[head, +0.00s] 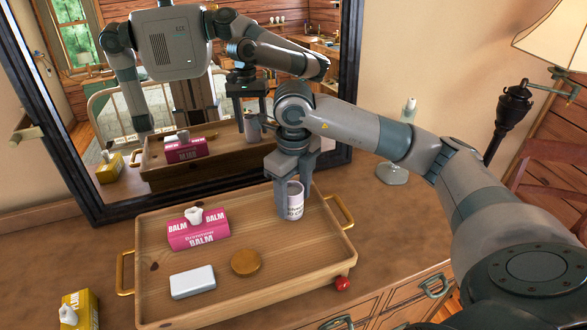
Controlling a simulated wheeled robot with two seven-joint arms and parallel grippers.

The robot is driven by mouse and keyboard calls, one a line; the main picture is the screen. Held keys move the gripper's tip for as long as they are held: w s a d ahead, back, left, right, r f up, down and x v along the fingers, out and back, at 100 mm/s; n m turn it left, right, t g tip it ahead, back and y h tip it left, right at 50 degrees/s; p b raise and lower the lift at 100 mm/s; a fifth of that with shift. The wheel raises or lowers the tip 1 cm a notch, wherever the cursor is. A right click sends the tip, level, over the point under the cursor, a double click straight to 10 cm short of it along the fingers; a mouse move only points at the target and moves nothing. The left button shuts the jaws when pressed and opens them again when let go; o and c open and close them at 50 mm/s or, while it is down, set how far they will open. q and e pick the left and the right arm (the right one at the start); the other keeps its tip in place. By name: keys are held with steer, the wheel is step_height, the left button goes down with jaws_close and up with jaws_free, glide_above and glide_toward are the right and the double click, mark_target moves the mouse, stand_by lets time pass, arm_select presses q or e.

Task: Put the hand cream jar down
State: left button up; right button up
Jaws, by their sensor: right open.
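The hand cream jar (293,207), a white cylinder with dark lettering, stands upright in the back right part of the wooden tray (205,296). My right gripper (294,198) reaches down over the jar from above, with one finger on each side of it. Its jaws are open. The gripper hides the jar's top and part of its sides; I cannot tell whether a finger still touches it. My left gripper is not in view.
The tray also holds a pink balm tissue box (199,235), a white block (192,282) and a round brown disc (246,262). A yellow box (80,310) lies left. A mirror (130,100) stands behind; a glass stand (392,174) and red knob (343,284) are right.

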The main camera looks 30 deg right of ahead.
step_height(320, 180, up, 12)
steer(key=b, duration=0.2)
steer(key=shift+f, duration=0.15)
stand_by(0.4)
stand_by(0.8)
